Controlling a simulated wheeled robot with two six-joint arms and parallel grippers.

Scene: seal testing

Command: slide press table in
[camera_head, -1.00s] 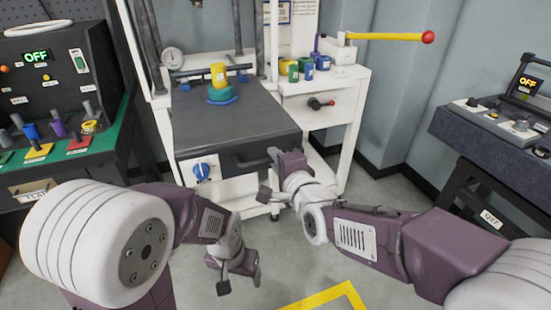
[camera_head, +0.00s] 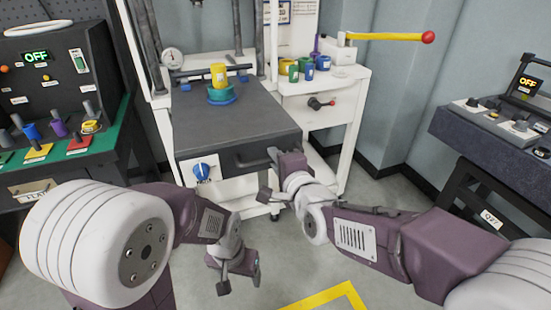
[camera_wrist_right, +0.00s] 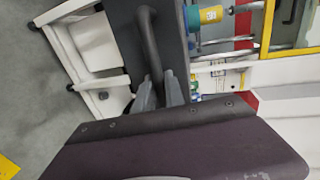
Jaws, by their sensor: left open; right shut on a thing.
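My left gripper (camera_head: 238,284) is open and empty, low in front of the table.
A white side cabinet (camera_head: 325,110) with a yellow lever (camera_head: 385,37) and several coloured cups stands right of the press. A green-topped bench (camera_head: 115,140) is at left, a dark console table (camera_head: 490,140) at right. Floor between is clear.

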